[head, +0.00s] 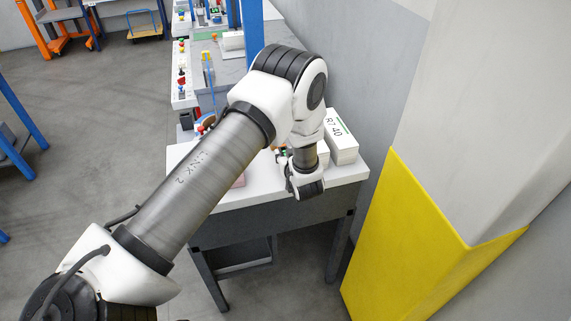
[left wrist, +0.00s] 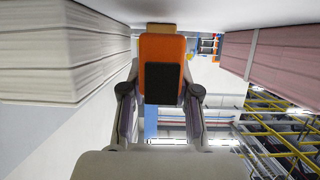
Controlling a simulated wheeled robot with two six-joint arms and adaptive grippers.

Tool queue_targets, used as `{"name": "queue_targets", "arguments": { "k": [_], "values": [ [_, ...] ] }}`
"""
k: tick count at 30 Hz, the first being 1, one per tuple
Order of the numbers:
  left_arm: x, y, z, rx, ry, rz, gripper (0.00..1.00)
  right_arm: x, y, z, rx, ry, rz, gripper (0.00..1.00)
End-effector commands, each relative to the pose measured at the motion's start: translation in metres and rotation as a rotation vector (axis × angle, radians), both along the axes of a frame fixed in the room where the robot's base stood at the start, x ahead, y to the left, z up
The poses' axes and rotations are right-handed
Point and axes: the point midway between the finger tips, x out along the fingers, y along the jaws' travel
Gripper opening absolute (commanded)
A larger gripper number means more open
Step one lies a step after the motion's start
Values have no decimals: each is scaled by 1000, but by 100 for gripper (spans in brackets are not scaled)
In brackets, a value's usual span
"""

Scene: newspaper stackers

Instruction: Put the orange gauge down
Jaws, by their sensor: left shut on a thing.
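The orange gauge (left wrist: 161,48), with a dark rectangular face, sits between the two fingers of my left gripper (left wrist: 160,95) in the left wrist view. The fingers are shut on its sides. A tan piece (left wrist: 161,29) shows at its far end; I cannot tell whether it is part of the gauge. In the head view my left gripper (head: 304,187) is low over the front right part of the white table (head: 250,193), and my own wrist hides the gauge. I cannot tell whether the gauge touches the table. My right gripper is not in view.
A white paper stack (head: 342,140) stands at the table's right end. The left wrist view shows a white stack (left wrist: 60,50) on the left and a pinkish stack (left wrist: 290,48) on the right, close to the gripper. A yellow and grey pillar (head: 420,240) is right of the table.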

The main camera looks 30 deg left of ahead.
Motion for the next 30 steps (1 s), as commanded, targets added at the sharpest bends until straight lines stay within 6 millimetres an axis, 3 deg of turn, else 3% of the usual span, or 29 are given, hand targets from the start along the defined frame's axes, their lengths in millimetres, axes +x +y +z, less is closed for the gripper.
{"name": "queue_targets", "arguments": {
  "k": [1, 2, 12, 13, 15, 26, 30],
  "values": [
    [0, 0, -17, 1, 1, 0, 0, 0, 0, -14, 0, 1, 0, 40],
    [0, 0, -20, 1, 1, 0, 0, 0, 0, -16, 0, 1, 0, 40],
    [-1, -1, -22, 1, -1, 0, 0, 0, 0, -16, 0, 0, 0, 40],
    [-1, -1, -22, 1, 1, 0, 34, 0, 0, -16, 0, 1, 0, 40],
    [-1, -1, -21, 0, 0, 0, 56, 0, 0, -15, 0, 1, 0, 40],
    [-1, -2, -16, 0, 0, -1, 56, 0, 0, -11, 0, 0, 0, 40],
    [-15, -19, -10, 2, 0, -5, 56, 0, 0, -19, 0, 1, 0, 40]
  ]
}}
